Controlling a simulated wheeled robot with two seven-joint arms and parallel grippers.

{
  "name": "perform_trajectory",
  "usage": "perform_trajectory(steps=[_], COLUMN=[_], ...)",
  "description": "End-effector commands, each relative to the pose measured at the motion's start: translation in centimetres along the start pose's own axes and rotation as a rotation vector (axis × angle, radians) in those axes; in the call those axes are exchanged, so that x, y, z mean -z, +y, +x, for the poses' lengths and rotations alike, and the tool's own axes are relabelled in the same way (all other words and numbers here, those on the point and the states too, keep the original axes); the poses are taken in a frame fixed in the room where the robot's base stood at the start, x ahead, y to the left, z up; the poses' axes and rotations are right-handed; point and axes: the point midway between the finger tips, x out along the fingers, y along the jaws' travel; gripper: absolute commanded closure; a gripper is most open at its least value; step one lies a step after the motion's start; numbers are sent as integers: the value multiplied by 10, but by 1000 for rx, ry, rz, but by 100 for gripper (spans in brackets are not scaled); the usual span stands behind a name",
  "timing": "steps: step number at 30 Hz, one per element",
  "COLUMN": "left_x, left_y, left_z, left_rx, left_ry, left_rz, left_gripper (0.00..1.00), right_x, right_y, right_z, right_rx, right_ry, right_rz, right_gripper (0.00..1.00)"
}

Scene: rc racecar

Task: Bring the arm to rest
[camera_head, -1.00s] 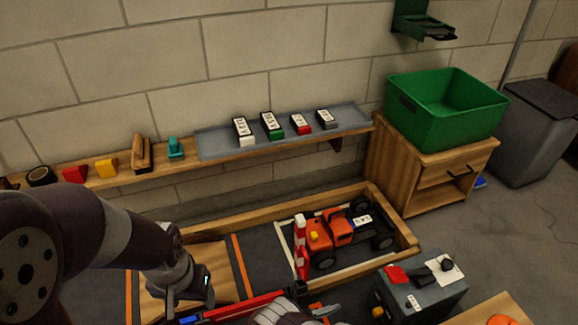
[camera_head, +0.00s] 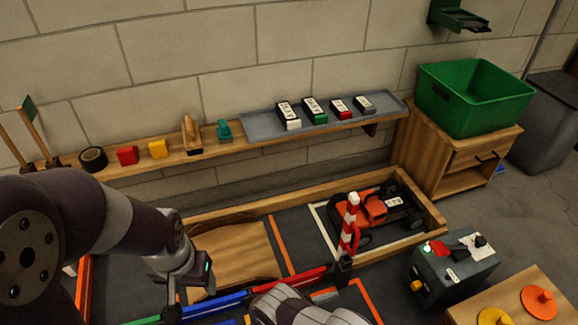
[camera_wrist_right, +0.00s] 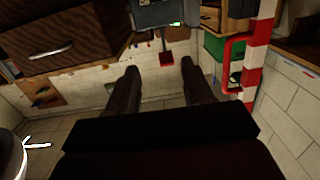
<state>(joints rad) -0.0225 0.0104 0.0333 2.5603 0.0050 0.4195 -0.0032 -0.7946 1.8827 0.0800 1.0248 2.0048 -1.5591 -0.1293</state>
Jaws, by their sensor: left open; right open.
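My left gripper (camera_head: 188,290) hangs low in the head view, in front of the track's wooden ramp (camera_head: 235,258). Its dark fingers are apart, with no object seen between them. My right arm enters at the bottom middle of the head view, where its fingers cannot be made out. In the right wrist view my right gripper (camera_wrist_right: 160,78) has its two dark fingers wide apart and nothing between them. The red-and-white striped post (camera_wrist_right: 256,55) stands to their right; it also shows in the head view (camera_head: 350,220), beside the orange racecar (camera_head: 362,208).
A grey control box (camera_head: 455,268) stands right of the track, near a wooden table (camera_head: 515,308) with orange and yellow discs. A wall shelf (camera_head: 225,150) carries blocks and labelled packs. A green bin (camera_head: 475,100) sits on a wooden cabinet (camera_head: 470,160).

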Motion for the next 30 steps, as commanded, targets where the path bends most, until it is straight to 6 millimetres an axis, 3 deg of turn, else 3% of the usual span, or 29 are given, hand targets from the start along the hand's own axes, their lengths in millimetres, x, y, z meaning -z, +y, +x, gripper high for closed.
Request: perform_trajectory(steps=[8,13,17,20,23,26,27,30], left_x=[0,0,2,2,4,6,6,8], left_y=[0,0,0,0,0,0,0,0], left_z=[0,-4,-12,-20,-32,-46,-51,-62], left_rx=[0,0,0,0,0,0,0,0], left_ry=[0,0,0,0,0,0,0,0], left_rz=[0,0,0,0,0,0,0,0], left_gripper=[36,36,36,36,36,36,36,36], right_x=[-52,-72,-60,-26,37,123,158,232], right_y=[-23,-52,-74,-78,-65,-30,-12,33], right_z=[-1,-29,-65,-92,-110,-110,-104,-85], right_rx=[228,440,605,720,822,900,920,947], right_ry=[-237,-486,-736,-938,-1131,-1286,-1327,-1378], right_rz=[-96,-228,-373,-510,-678,-867,-937,-1071], right_gripper=[49,49,49,49,49,49,49,49])
